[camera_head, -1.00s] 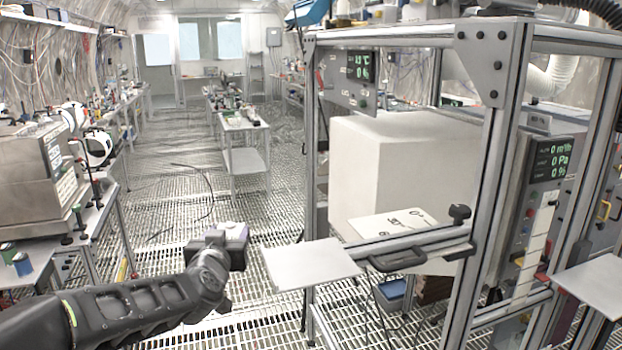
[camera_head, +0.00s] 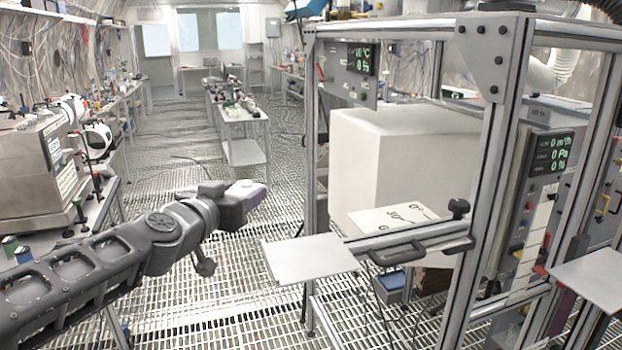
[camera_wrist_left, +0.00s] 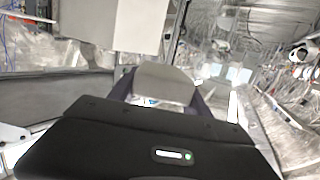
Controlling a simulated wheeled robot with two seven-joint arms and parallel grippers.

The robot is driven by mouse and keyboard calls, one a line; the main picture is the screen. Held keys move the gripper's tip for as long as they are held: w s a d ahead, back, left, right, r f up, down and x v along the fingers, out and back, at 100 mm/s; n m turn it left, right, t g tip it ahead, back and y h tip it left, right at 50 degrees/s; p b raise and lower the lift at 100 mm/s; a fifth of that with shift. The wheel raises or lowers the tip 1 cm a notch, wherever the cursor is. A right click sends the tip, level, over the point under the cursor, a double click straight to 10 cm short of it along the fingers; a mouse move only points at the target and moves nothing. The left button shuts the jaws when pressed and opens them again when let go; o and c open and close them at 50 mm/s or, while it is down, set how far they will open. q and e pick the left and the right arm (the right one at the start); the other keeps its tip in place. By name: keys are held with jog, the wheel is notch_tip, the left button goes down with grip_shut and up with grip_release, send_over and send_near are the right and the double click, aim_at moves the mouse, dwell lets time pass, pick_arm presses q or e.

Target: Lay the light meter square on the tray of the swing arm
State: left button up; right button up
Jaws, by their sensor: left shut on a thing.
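My left gripper (camera_head: 238,203) is shut on the light meter (camera_head: 247,190), a small pale grey-purple block, held in the air over the grated floor. In the left wrist view, the light meter (camera_wrist_left: 165,82) shows as a grey block between the two dark fingers. The tray (camera_head: 310,260) is a flat, light grey square plate on the swing arm (camera_head: 415,240), which has a dark handle and a black knob. The tray is empty. The gripper and the meter are left of the tray and apart from it. My right gripper is not in view.
A metal frame post (camera_head: 485,190) and a big white box (camera_head: 400,160) stand right of and behind the tray. Another light plate (camera_head: 597,277) juts out at the far right. A bench with instruments (camera_head: 35,175) lines the left side. The space left of the tray is open.

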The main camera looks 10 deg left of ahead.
pick_arm(q)
jog(key=shift+s+d+r+m+h, duration=0.3)
jog(key=shift+s+d+r+h, duration=0.15)
jog(key=shift+r, duration=0.2)
jog(key=s+d+r+m+g+h, duration=0.3)
jog(key=s+d+r+m+h, duration=0.4)
jog(key=d, duration=0.3)
notch_tip(320, 180, up, 2)
jog(key=m+g+h, duration=0.3)
jog(key=g+h, duration=0.2)
send_over(312, 255)
jog(key=shift+r, duration=0.15)
jog(key=shift+a+f+b, duration=0.1)
jog(key=shift+f+b, duration=0.25)
jog(key=shift+f, duration=0.9)
notch_tip(312, 255, down, 4)
jog(key=b, duration=0.4)
jog(key=shift+f, duration=0.15)
jog(key=shift+f+b, duration=0.65)
jog(key=shift+b, duration=0.35)
jog(key=shift+f+b, duration=0.5)
jog(key=shift+b, duration=0.25)
